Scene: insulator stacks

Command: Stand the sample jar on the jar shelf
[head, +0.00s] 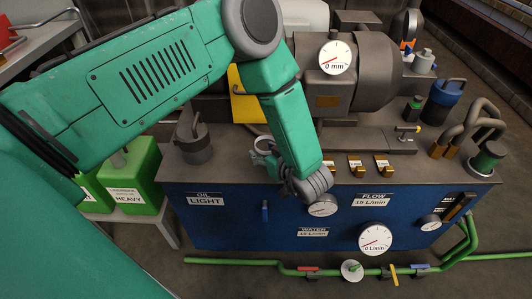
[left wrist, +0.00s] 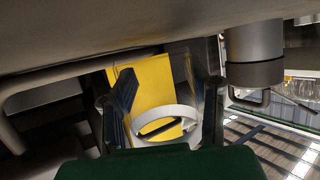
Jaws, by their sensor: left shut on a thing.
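My left gripper (head: 266,158) is over the near edge of the dark machine top, between a grey lidded pot and my green forearm. In the left wrist view its two dark fingers (left wrist: 163,108) stand on either side of a pale ring, which looks like the rim of the clear sample jar (left wrist: 150,137). The gripper is shut on it. In the head view the jar is small and pale (head: 264,145), partly hidden by the fingers. I cannot make out the jar shelf for certain. My right gripper is not in view.
The grey pot (head: 195,142) stands close left of the gripper; its cylinder shows in the left wrist view (left wrist: 254,55). A yellow panel (head: 245,95) is behind. The blue front (head: 235,232) carries gauges. Green cans (head: 132,178) stand left. Green pipes (head: 235,262) run low in front.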

